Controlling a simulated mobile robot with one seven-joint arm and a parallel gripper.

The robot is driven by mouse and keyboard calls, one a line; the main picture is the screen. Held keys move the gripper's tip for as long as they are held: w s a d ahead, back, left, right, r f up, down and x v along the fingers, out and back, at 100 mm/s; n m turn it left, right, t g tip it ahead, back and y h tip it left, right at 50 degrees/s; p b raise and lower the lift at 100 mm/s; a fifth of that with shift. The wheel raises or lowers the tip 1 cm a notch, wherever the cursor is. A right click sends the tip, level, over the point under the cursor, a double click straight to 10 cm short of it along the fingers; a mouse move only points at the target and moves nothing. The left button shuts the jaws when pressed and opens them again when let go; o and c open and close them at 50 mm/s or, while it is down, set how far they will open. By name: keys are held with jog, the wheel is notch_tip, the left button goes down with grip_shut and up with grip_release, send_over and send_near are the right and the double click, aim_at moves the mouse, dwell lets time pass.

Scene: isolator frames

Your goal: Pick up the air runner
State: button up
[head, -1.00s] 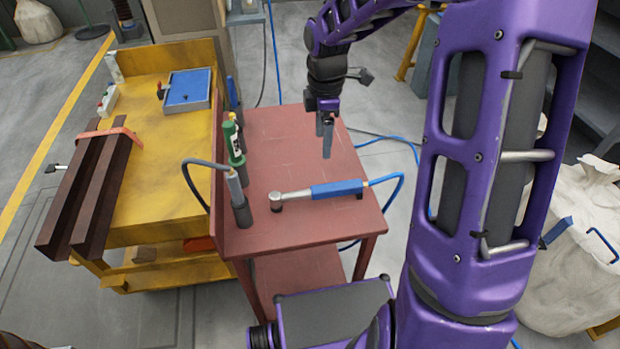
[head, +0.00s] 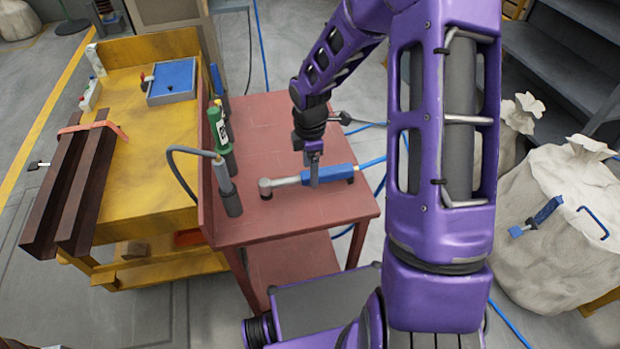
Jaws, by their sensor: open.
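The air runner, a tool with a silver angled head and neck and a blue handle (head: 337,173), lies flat on the red table (head: 290,121). Its head points left, and a blue hose runs from its right end. My gripper (head: 314,183) points down over the tool where the silver neck meets the blue handle. Its fingers are open and cover a small part of the tool. I cannot tell whether they touch it.
A grey tool with a dark hose (head: 222,176) and a green bottle-like tool (head: 218,128) stand upright along the table's left edge. A yellow cart (head: 150,205) with dark steel bars (head: 75,185) stands to the left. Pale sacks (head: 560,230) stand on the right.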

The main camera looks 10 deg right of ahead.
jog(key=shift+f, duration=1.6)
jog(key=shift+c, duration=0.3)
grip_shut()
jog(key=shift+r, duration=0.1)
